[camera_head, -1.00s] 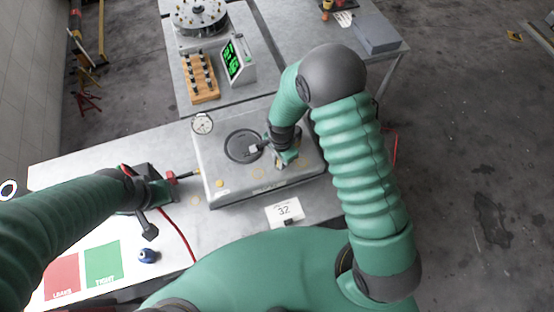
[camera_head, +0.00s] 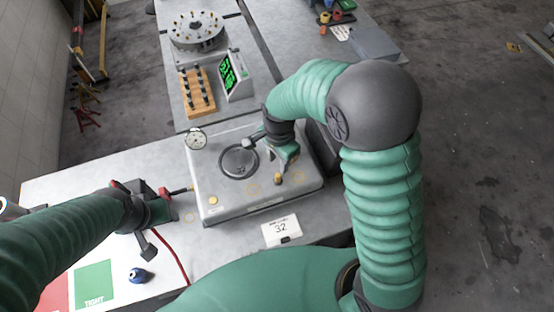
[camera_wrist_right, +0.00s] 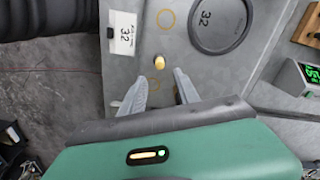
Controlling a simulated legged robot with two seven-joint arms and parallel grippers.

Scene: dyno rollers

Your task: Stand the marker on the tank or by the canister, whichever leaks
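The grey tank (camera_head: 235,210) lies on the near table with a round lid marked 32, a dial gauge (camera_head: 196,139) and painted rings on top. A small brass-topped peg (camera_head: 278,177) stands upright on the tank between two rings; I cannot tell surely if it is the marker. My right gripper (camera_head: 284,167) is just above the tank. In the right wrist view its fingers (camera_wrist_right: 158,82) are apart and empty, with the peg (camera_wrist_right: 160,62) just beyond them. My left gripper (camera_head: 165,198) is beside a red fitting at the tank's left; its fingers are unclear. I cannot identify the canister.
A card marked 32 (camera_head: 281,231) is at the tank's front. A green TIGHT patch (camera_head: 95,284) and a red patch lie front left, near a blue object (camera_head: 138,275). A green-lit display (camera_head: 230,77), a peg rack (camera_head: 196,92) and a round drum (camera_head: 197,31) stand behind.

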